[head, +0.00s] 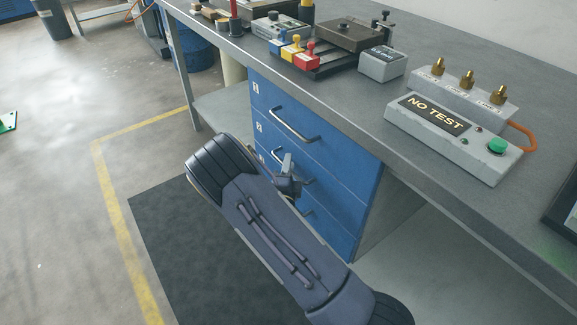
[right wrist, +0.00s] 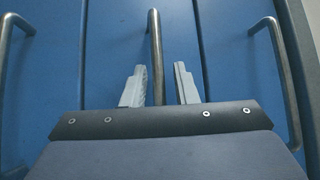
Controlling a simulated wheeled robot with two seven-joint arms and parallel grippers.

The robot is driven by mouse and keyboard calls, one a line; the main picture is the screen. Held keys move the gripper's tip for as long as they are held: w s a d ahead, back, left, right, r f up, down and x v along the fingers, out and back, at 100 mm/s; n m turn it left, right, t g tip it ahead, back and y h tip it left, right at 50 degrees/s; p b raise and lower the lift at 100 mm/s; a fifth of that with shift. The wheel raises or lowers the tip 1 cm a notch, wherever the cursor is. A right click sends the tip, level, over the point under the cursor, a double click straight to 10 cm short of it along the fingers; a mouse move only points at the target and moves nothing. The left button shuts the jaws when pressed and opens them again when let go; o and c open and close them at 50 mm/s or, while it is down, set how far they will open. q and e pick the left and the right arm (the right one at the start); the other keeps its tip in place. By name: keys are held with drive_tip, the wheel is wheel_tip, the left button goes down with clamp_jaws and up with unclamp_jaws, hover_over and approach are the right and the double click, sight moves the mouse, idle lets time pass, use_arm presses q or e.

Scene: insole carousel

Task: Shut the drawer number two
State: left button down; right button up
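The blue drawer unit hangs under the workbench, with its drawers numbered at their left edges. Drawer number two (head: 335,181) is the middle one, and its front looks flush or nearly flush with its neighbours. My right gripper (head: 290,174) is at its bar handle, partly hidden by my arm in the head view. In the right wrist view, the middle handle (right wrist: 155,45) runs between the two grey fingers of my right gripper (right wrist: 160,85). The fingers are open, with gaps visible on both sides of the bar. My left gripper is not in view.
The top drawer's handle (head: 296,126) is above my gripper, and the bottom drawer is below. The grey workbench (head: 340,92) overhangs the drawers. It carries a NO TEST box (head: 436,112) and coloured stamps (head: 293,50). A dark mat (head: 165,225) covers the floor in front.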

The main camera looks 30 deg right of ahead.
drive_tip(key=p+v, duration=0.1)
drive_tip(key=v, duration=0.6)
drive_tip(key=shift+s+a, duration=0.2)
drive_tip(key=shift+s, duration=0.15)
